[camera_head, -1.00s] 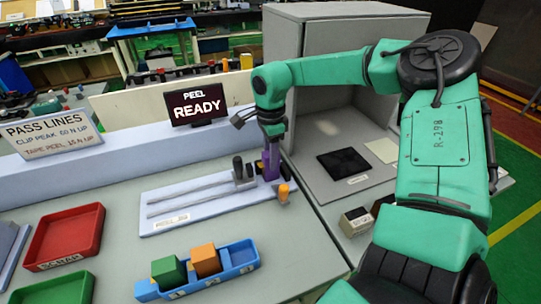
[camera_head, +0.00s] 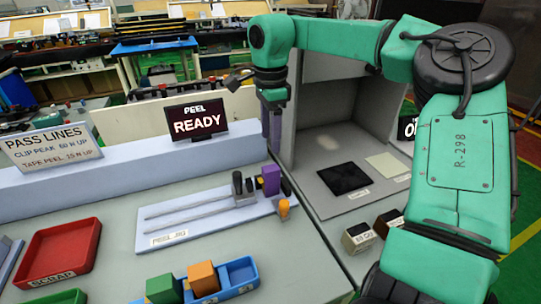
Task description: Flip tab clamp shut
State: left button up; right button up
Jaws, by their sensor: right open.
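The peel jig (camera_head: 190,231), a pale plate with two grey rails, lies on the bench. At its right end stand dark upright posts (camera_head: 238,184), a purple block (camera_head: 270,180) and a small orange-topped piece (camera_head: 284,208). I cannot tell for sure which of these is the tab clamp, or whether it is shut. My right gripper (camera_head: 271,128), with purple fingers pointing down, is open and empty. It appears above and behind the purple block, apart from it. My left gripper is not in view.
A blue tray (camera_head: 240,279) holds a green block (camera_head: 163,289) and an orange block (camera_head: 203,278) in front. A red scrap bin (camera_head: 62,250) lies left. A sign reading PEEL READY (camera_head: 197,118) stands behind the jig. A grey booth (camera_head: 320,130) stands right.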

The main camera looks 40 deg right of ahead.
aim_at(282, 206)
jog(key=k+j, duration=0.25)
jog(key=k, duration=0.2)
jog(key=k+j, duration=0.25)
jog(key=k, duration=0.25)
jog(key=k+j, duration=0.25)
jog(key=k, duration=0.2)
